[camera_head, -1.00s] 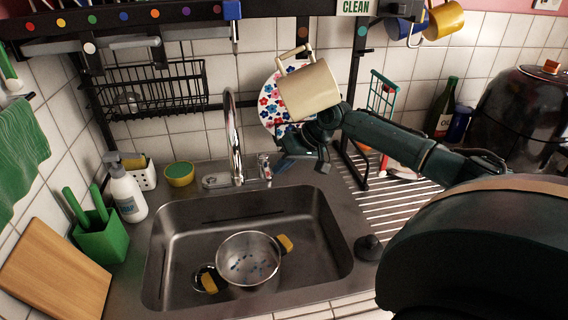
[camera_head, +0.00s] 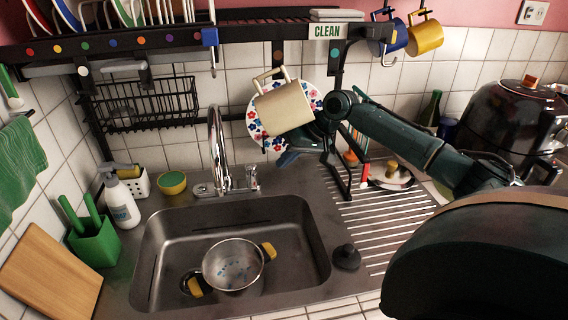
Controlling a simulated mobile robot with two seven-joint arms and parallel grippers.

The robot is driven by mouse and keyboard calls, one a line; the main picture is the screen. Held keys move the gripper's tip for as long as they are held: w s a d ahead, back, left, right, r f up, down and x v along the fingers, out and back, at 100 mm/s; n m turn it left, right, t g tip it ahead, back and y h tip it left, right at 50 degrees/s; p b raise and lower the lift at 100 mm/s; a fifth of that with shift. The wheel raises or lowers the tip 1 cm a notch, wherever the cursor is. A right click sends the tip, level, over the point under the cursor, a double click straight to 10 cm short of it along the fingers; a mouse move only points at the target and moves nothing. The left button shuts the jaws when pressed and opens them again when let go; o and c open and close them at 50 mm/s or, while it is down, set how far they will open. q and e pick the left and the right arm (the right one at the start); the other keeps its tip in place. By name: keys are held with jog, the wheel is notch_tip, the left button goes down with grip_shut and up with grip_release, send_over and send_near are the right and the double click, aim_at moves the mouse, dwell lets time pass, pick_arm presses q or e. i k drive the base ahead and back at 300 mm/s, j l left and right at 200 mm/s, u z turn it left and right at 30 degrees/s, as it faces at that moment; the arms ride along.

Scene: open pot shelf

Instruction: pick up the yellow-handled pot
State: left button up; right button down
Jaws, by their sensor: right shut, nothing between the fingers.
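The steel pot with yellow handles (camera_head: 233,265) stands in the sink basin, its open top facing up. Blue specks show inside it. One yellow handle (camera_head: 268,251) points to the back right and the other (camera_head: 195,288) to the front left. My right gripper (camera_head: 301,151) is shut and empty, above and behind the sink's right part, well away from the pot. It is partly hidden behind and below a cream mug (camera_head: 284,106). My left gripper is not in view.
The faucet (camera_head: 218,150) rises behind the basin. A dark stopper (camera_head: 346,257) sits at the sink's right edge. The green utensil holder (camera_head: 95,240) and wooden board (camera_head: 50,278) stand left. A flowered plate (camera_head: 262,137) is behind the mug. The space directly above the pot is clear.

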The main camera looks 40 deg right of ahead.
aim_at(233, 269)
jog(key=k, duration=1.5)
